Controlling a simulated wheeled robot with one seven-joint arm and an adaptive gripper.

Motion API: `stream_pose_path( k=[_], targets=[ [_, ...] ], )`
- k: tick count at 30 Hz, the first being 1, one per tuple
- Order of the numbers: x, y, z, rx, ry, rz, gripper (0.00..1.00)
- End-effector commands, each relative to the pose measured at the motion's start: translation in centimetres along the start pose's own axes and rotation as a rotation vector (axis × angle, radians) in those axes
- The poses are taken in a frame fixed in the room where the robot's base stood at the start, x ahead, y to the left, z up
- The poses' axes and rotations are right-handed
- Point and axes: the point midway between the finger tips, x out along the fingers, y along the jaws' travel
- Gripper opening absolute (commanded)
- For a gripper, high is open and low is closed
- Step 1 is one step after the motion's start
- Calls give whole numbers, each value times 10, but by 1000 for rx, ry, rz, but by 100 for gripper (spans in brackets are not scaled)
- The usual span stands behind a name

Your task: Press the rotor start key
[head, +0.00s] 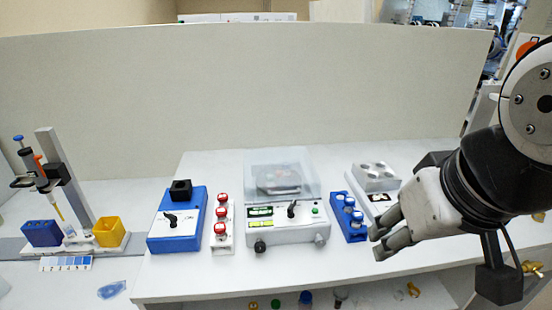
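I see no readable label on that key. The lid looks closed. My gripper (378,244) is to the right of the centrifuge, beside the blue rack and apart from the key. Its grey fingertips point left and lie close together. Whether they touch is unclear.
A blue rack (347,217) with blue-capped tubes stands between the centrifuge and my gripper. A grey block device (375,178) is behind it. Red-capped tubes (221,228) and a blue knobbed device (178,222) stand left. A pipette stand (58,175) is far left.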

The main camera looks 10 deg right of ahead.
Motion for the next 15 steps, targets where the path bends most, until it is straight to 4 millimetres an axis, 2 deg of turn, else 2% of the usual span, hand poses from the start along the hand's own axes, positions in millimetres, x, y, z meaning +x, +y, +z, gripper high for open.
stream_pose_path(
  k=[6, 10, 15],
  targets=[
    [0, 0, 0, 0, 1, 0, 30],
    [0, 0, 0, 0, 0, 0, 1],
    [0, 0, 0, 0, 0, 0, 0]
  ],
)
